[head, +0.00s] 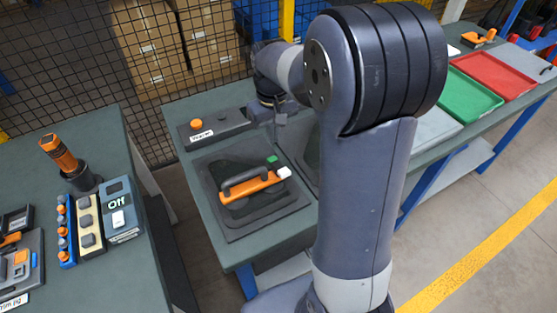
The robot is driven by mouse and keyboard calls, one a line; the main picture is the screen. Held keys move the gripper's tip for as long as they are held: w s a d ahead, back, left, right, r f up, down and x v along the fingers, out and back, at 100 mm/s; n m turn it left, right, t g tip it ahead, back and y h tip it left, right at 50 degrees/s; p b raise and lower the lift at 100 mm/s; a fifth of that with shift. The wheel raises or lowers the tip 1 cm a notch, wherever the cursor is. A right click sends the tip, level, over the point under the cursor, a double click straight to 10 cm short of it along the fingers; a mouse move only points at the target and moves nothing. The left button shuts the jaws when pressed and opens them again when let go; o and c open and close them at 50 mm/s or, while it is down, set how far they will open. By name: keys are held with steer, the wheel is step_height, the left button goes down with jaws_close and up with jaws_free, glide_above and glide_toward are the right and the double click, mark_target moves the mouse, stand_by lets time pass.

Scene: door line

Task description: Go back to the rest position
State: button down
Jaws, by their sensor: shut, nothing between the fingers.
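My gripper (279,122) shows small in the head view, just left of my large arm link. It hangs over the back part of the middle bench (205,185), and its fingers look shut and empty. It is right of a dark box with an orange button (197,123) and a small label. In front of and below it, an orange part with a dark handle (250,185) lies on a dark mat (235,225). That part has a green piece and a white piece at its right end. My arm link hides some of the bench behind it.
A left bench holds a switch box marked "Off" (121,212), an orange-topped tool in a holder (60,153) and several small parts. A green tray (470,98) and a red tray (495,75) lie on the right bench. Mesh fencing (70,60) stands behind. Floor at right is clear.

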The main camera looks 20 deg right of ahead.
mark_target(274, 160)
steer(key=shift+f, duration=0.1)
step_height(274, 160, down, 7)
steer(key=b, duration=0.6)
stand_by(0.3)
steer(key=shift+r, duration=0.25)
step_height(274, 160, up, 7)
steer(key=p, duration=0.6)
step_height(274, 160, down, 8)
steer(key=b, duration=0.6)
steer(key=shift+b, duration=0.4)
step_height(274, 160, up, 8)
steer(key=p, duration=0.5)
steer(key=shift+p, duration=0.3)
